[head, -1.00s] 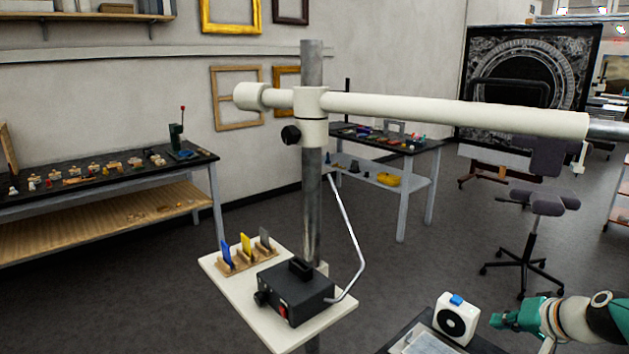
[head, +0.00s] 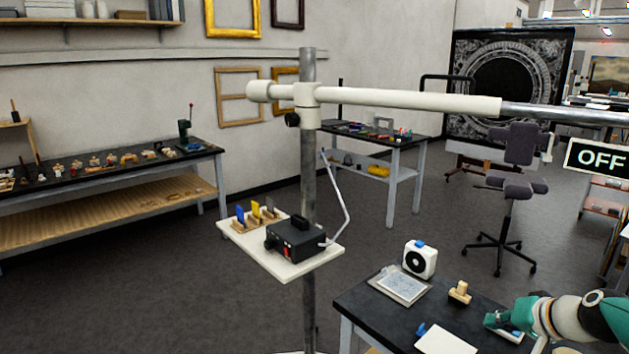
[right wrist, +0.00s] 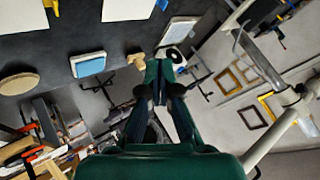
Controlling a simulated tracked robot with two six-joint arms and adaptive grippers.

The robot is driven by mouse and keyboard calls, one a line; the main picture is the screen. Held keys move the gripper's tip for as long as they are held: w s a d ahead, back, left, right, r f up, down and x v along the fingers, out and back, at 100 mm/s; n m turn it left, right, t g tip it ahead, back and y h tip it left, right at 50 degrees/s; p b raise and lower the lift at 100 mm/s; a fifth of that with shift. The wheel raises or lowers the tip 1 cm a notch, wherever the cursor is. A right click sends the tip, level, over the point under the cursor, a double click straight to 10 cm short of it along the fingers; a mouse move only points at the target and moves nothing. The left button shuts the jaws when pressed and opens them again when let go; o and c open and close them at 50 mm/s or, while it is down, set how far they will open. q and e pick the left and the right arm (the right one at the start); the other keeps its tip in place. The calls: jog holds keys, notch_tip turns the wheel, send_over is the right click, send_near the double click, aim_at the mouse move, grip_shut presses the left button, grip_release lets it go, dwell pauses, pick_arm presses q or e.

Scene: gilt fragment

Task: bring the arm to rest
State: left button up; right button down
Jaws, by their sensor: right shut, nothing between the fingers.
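My right gripper (head: 500,322) is teal and shows at the lower right of the head view, over the right part of the dark table (head: 372,312). It is shut and empty. In the right wrist view the shut gripper (right wrist: 158,85) points away from me, with the table surface at the upper left. The right arm's teal and white links run off the right edge of the head view. My left gripper is not in view.
On the table are a white fan unit (head: 420,258), a framed panel (head: 400,287), a wooden block (head: 460,292) and a white sheet (head: 445,341). An OFF sign (head: 598,158) hangs right.

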jog(key=s+a+f+n+g+y, duration=0.1)
jog(key=s+a+f+g, duration=0.15)
jog(key=a+f, duration=0.4)
jog(key=s+a+f+g, duration=0.2)
jog(key=s+a+f, duration=0.2)
jog(key=f, duration=0.6)
jog(key=s+a+f+n+g+y, duration=0.1)
jog(key=s+a+f+g, duration=0.15)
jog(key=a+f, duration=0.4)
jog(key=s+a+f, duration=0.3)
jog(key=s+f, duration=0.4)
jog(key=s, duration=0.3)
jog(key=s+a+f+n+g, duration=0.1)
jog(key=s+a+f, duration=0.3)
jog(key=s+f, duration=0.3)
jog(key=s, duration=0.3)
jog(key=shift+n+h, duration=0.3)
